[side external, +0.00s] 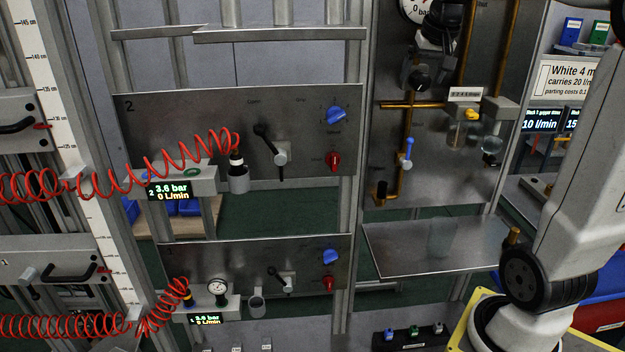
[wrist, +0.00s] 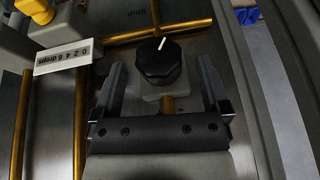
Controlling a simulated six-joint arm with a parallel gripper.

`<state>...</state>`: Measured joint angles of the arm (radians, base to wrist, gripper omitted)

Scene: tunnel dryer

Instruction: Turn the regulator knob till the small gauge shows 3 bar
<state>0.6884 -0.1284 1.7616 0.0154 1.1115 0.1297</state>
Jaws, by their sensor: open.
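The regulator knob (wrist: 160,62) is black and ribbed, with a white pointer mark, on a grey block in the wrist view. In the side view a black knob (side external: 418,82) sits on the panel's pipework. My gripper (wrist: 160,68) is open, one finger on each side of the knob, with visible gaps; whether the tips reach its depth I cannot tell. Dark parts above the knob in the side view look like my wrist. A round gauge (side external: 414,9) marked bar is cut by the top edge, its needle unreadable. I cannot make out a small gauge by the knob.
Copper pipes (side external: 410,104) run around the knob. A drops label (wrist: 62,57) and yellow parts (wrist: 18,42) are left of my gripper in the wrist view. A blue-handled valve (side external: 406,152) is below the knob, above a metal shelf (side external: 385,262).

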